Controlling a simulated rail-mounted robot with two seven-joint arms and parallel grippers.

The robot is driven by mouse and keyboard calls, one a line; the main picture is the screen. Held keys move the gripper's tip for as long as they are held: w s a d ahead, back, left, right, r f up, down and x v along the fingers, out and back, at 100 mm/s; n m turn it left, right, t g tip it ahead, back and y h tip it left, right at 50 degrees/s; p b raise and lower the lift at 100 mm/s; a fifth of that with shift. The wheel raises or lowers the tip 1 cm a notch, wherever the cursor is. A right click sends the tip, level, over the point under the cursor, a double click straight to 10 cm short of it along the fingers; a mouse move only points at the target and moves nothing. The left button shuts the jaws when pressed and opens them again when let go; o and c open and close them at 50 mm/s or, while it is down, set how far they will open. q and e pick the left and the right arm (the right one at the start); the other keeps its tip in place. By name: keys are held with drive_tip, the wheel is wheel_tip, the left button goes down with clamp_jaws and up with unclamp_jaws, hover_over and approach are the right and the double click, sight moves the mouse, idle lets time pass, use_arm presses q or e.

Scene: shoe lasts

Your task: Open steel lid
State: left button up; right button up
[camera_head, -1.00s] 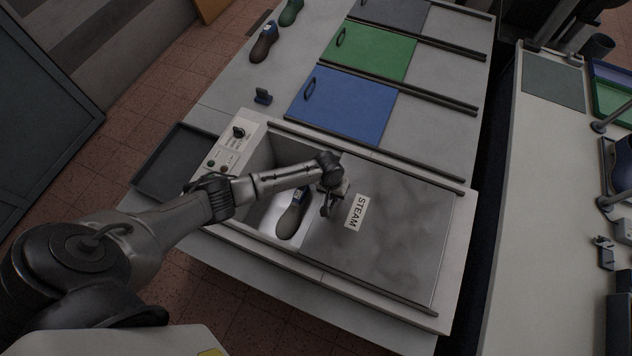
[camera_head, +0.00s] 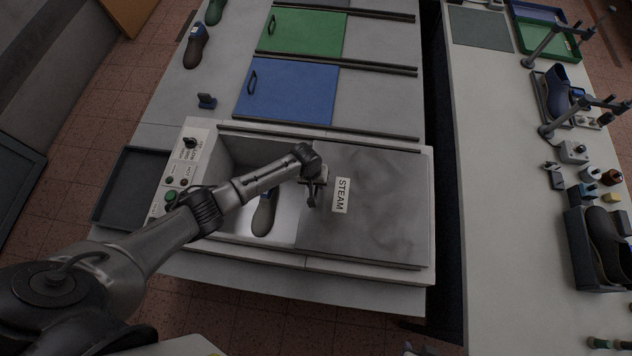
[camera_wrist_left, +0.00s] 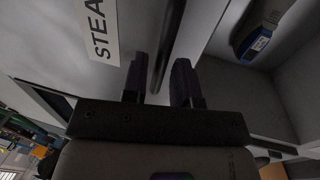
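The steel lid (camera_head: 375,215), a grey plate labelled STEAM, covers the right part of the steam box (camera_head: 290,262). The left part of the box stands uncovered, with a dark shoe last (camera_head: 264,214) inside. My left gripper (camera_head: 313,194) is at the lid's left edge, beside the label, and hides the handle in the head view. In the left wrist view, my fingers (camera_wrist_left: 160,82) are apart, with the dark handle bar (camera_wrist_left: 167,45) between them and narrow gaps showing. The lid (camera_wrist_left: 60,45) and a last (camera_wrist_left: 258,42) also show there. My right gripper is not in view.
A control panel (camera_head: 180,172) is at the box's left end, with a dark tray (camera_head: 130,190) beyond it. Blue (camera_head: 290,92) and green (camera_head: 300,32) lids lie behind. A second bench (camera_head: 500,200) stands right across a dark gap.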

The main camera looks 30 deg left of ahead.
use_arm(q)
drive_tip(key=shift+o, duration=1)
drive_tip(key=shift+r, duration=0.1)
wheel_tip(320, 180, up, 13)
drive_tip(key=s+a, duration=0.1)
drive_tip(key=a, duration=0.1)
drive_tip(key=shift+a+r, duration=0.15)
drive_tip(key=shift+a, duration=0.1)
drive_tip(key=shift+s, duration=0.1)
